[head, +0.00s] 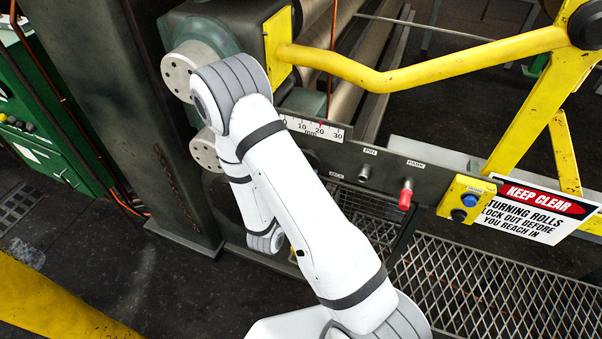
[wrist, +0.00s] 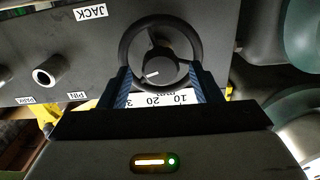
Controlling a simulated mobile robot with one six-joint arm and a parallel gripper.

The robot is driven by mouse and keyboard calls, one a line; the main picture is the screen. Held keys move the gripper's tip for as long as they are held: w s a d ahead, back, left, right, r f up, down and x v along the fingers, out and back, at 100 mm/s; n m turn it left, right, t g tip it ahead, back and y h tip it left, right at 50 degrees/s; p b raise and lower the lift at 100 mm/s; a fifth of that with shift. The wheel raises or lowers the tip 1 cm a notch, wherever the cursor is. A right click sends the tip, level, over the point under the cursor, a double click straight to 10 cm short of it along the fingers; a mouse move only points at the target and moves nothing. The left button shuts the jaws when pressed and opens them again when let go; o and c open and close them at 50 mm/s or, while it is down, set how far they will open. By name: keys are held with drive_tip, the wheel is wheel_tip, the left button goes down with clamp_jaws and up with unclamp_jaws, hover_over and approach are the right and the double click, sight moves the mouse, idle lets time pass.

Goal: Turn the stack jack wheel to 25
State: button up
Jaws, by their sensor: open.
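In the wrist view the stack jack wheel (wrist: 134,29) is a black ring with a dark hub and a white mark on the hub pointing left. My gripper (wrist: 160,72) is open, with one blue-grey finger at each side of the wheel's near part; I cannot tell whether they touch the rim. The mm scale (wrist: 160,99) shows upside down between the fingers, partly hidden. In the head view the scale (head: 327,131) reads 10, 20, 30, with a small red mark near 20. There my arm hides the gripper and most or all of the wheel.
A JACK label (wrist: 91,12) and a PIN socket (wrist: 47,76) are on the panel. In the head view a red-handled pin (head: 405,197), a yellow button box (head: 464,201) and a KEEP CLEAR sign (head: 540,210) stand right of my arm. A yellow bar (head: 420,70) crosses above.

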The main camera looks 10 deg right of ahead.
drive_tip(key=b+v, duration=0.2)
drive_tip(key=v, duration=0.5)
drive_tip(key=shift+s, duration=0.15)
drive_tip(key=shift+a, duration=0.15)
